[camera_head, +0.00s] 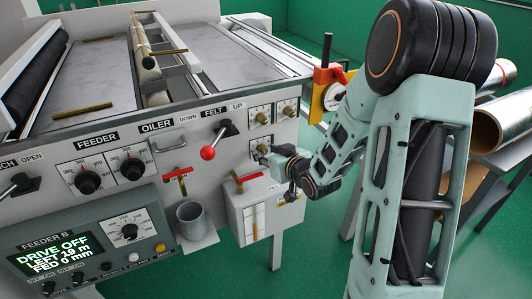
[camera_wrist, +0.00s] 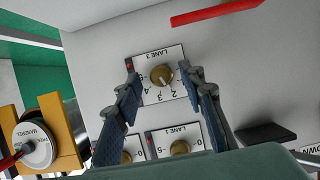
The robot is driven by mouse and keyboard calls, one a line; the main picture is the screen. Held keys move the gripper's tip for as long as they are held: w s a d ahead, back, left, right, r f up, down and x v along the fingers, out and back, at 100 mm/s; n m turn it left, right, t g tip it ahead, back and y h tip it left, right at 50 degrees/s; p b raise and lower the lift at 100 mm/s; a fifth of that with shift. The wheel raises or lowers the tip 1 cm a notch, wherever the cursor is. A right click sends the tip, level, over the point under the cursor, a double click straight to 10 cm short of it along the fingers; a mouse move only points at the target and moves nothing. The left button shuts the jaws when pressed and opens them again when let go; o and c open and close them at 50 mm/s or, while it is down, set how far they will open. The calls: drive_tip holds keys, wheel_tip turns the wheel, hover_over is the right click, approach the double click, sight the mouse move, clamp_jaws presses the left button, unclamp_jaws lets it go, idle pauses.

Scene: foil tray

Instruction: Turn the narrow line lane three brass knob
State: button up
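The lane three knob (camera_wrist: 162,76) is a small round brass knob on a white dial plate (camera_wrist: 140,62) marked "LANE 3", upside down in the wrist view. My gripper (camera_wrist: 168,90) is open, with one dark finger on each side of the knob and visible gaps to it. I cannot tell how deep the fingertips reach. In the head view my gripper (camera_head: 276,158) is at the front panel, in front of the lower-left dial plate (camera_head: 261,143), partly covering it. The knob's exact setting is too small to read.
The lane 1 knob (camera_wrist: 180,147) and another brass knob (camera_wrist: 133,155) sit close by on neighbouring plates. A red lever (camera_head: 248,178) is below the dials. A yellow mandrel block (camera_head: 323,92) stands to the right. A red-balled lever (camera_head: 208,153) is to the left.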

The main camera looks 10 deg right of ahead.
drive_tip(key=shift+w+f, duration=0.1)
drive_tip(key=shift+w, duration=0.1)
clamp_jaws()
